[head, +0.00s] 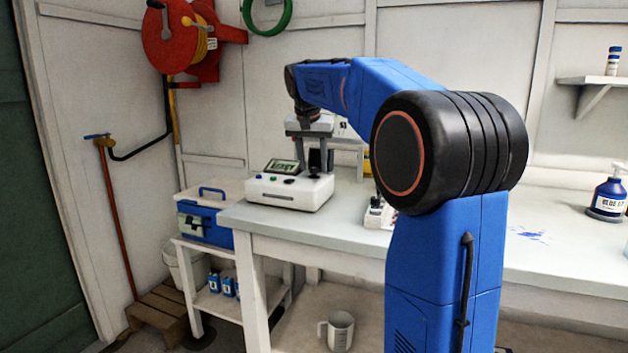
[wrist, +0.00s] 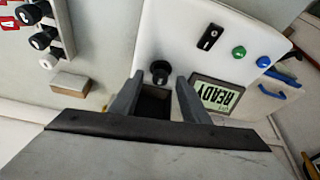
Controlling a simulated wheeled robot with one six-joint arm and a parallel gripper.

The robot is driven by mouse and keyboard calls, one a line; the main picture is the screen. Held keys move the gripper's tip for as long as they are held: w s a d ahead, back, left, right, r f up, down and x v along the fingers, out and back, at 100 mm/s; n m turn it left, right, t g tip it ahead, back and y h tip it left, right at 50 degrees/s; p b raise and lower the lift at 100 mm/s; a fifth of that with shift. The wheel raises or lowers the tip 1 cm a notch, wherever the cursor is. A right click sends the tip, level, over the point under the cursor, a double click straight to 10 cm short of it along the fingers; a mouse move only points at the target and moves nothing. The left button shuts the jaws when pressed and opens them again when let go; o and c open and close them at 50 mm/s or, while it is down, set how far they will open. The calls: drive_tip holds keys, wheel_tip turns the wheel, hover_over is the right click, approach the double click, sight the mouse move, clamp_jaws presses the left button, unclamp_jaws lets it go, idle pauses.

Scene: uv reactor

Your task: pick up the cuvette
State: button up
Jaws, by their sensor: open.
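My gripper (wrist: 160,82) is open, with its two grey fingers pointing at the top of a white instrument (wrist: 222,22). A dark square opening or block (wrist: 153,104) shows between the fingers; I cannot tell whether it holds anything. I cannot clearly make out a cuvette in either view; my gripper may hide it. In the head view my gripper (head: 310,150) is over the back of the instrument (head: 290,194), which stands on the bench. Its display (wrist: 217,95) reads READY. A black knob (wrist: 159,71) sits just beyond the fingertips.
Black-capped vials (wrist: 42,38) and a small tan block (wrist: 71,84) are left of the instrument in the wrist view. The bench (head: 560,252) has free room at the right, before a blue bottle (head: 608,196). A blue toolbox (head: 205,222) stands on a lower stand at left.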

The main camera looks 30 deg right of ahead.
drive_tip(key=shift+x, duration=0.75)
drive_tip(key=shift+c, duration=0.4)
clamp_jaws()
drive_tip(key=shift+r, duration=0.15)
